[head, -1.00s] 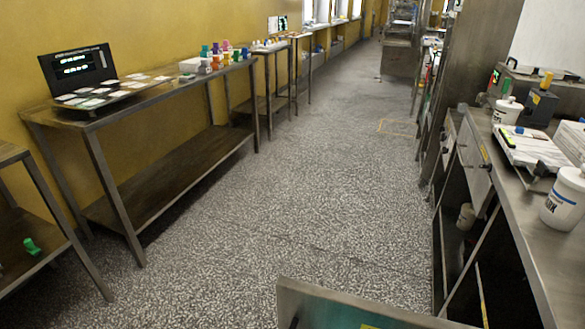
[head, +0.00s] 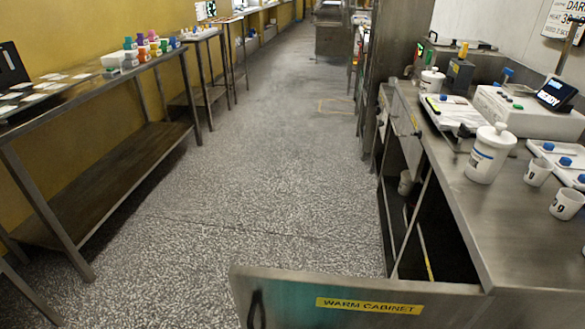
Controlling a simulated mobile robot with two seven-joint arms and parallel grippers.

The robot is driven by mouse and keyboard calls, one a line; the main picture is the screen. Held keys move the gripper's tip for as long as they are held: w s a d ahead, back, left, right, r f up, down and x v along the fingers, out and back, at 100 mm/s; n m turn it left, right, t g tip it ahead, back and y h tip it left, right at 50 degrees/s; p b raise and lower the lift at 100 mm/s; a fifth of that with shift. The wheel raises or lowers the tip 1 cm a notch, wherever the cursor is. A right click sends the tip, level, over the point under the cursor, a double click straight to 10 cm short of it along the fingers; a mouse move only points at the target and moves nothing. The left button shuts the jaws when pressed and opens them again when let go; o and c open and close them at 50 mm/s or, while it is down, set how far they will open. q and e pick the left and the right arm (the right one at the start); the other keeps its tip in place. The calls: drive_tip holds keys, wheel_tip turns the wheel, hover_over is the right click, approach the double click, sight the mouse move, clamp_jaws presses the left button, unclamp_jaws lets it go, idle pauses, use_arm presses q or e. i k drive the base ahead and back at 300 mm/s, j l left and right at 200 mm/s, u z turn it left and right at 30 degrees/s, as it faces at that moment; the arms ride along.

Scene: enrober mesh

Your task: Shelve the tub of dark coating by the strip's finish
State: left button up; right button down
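A white lidded tub (head: 490,153) with a dark printed label stands upright on the steel counter at the right. Its label is too small to read for certain. A second white lidded tub (head: 432,80) stands farther back on the same counter. A small pale container (head: 405,182) sits inside the open cabinet below, partly in shadow. I cannot tell for certain which one holds the dark coating. No strip can be made out for certain. Neither of my grippers is in view.
An open door (head: 400,304) marked "WARM CABINET" juts across the bottom. The steel counter (head: 520,232) also holds mugs (head: 566,203), a white machine (head: 520,108) and trays (head: 455,112). A long table (head: 100,88) with coloured bottles stands left. The speckled floor (head: 270,190) between is clear.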

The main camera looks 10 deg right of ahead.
sight(485, 161)
drive_tip(key=z, duration=0.9)
